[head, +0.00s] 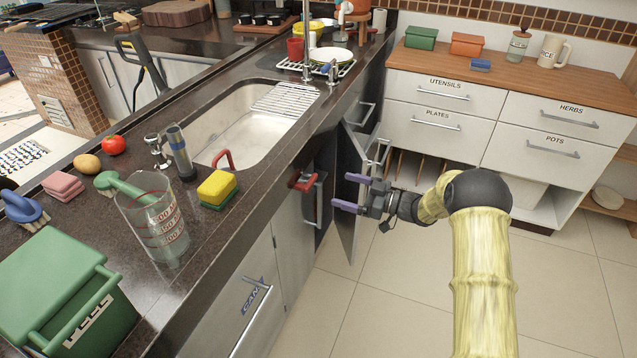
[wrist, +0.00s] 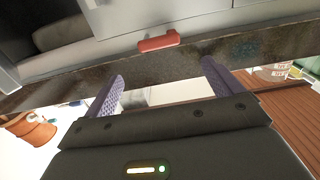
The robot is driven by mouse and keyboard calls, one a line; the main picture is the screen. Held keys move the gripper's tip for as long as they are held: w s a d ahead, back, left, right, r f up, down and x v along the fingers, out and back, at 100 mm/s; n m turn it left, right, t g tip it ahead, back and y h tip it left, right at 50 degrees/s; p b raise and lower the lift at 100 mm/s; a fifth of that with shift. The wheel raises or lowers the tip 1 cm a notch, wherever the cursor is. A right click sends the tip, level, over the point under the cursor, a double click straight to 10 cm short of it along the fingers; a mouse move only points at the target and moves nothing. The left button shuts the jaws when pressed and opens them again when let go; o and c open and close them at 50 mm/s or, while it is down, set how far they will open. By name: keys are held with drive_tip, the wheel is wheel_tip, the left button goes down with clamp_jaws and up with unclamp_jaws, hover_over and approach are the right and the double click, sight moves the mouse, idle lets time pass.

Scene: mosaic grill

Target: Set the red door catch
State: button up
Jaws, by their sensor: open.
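The red door catch (head: 302,181) is on the counter front below the sink, beside a grey vertical handle. It also shows in the wrist view (wrist: 158,41), as a short red bar beyond the fingertips and roughly between them. My gripper (head: 341,190) has purple fingers spread apart, with nothing between them. It points left toward the catch and is a short gap away from it. In the wrist view, both fingers of my gripper (wrist: 163,71) show and do not touch the catch.
A grey cabinet door (head: 347,240) stands open behind my gripper. The sink (head: 240,120) and counter edge are above and left of it. A green-and-yellow sponge (head: 217,187) and measuring jug (head: 155,225) sit on the counter. The tiled floor (head: 390,310) is clear.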

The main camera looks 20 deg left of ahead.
sight(313, 181)
drive_tip(key=a, duration=0.9)
drive_tip(key=shift+w, duration=0.4)
drive_tip(key=c, duration=1)
